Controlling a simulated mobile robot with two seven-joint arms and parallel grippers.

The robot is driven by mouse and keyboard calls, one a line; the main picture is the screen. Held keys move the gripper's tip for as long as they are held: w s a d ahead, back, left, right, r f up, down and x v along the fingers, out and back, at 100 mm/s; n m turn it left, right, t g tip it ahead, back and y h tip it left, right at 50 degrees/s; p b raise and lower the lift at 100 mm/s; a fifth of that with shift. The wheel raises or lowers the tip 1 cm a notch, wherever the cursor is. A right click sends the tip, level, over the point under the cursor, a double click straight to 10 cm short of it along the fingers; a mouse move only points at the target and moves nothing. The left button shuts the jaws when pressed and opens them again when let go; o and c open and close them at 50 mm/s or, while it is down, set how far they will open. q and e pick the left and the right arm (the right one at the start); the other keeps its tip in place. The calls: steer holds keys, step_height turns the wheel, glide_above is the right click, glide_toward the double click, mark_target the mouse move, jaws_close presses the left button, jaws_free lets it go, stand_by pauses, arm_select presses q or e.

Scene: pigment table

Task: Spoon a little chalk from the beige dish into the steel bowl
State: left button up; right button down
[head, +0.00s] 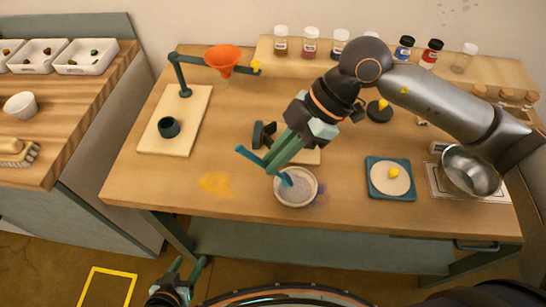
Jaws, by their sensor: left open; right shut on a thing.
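The beige dish (312,198) sits near the table's front middle and holds pale blue-grey powder. My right gripper (275,165) is above the dish, tilted down, shut on a teal spoon (245,152). The spoon's handle sticks out to the left of the fingers, and its lower end is at the dish, over or in the powder; I cannot tell which. My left gripper (187,270) is open and empty, low in front of the table.
A blue square tile with a pale disc and yellow lump (392,177) lies between dish and steel bowl. An orange funnel (223,57) hangs on a stand at the left, with a dark cup (169,127) on its board. Several jars line the back. The front left is clear apart from yellow powder.

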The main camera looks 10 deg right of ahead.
steer(key=shift+w+d+f+y+b, duration=0.1)
steer(key=shift+d+f+y+b, duration=0.55)
steer(key=shift+b, duration=1)
steer(key=shift+f+b, duration=0.3)
steer(key=shift+b, duration=0.15)
steer(key=shift+r, duration=0.2)
steer(key=shift+f, duration=0.1)
steer(key=shift+f, duration=0.6)
steer(key=shift+f, duration=0.3)
steer(key=shift+f, duration=0.2)
steer(key=shift+d+p, duration=0.5)
steer(key=shift+p, duration=0.3)
stand_by(0.9)
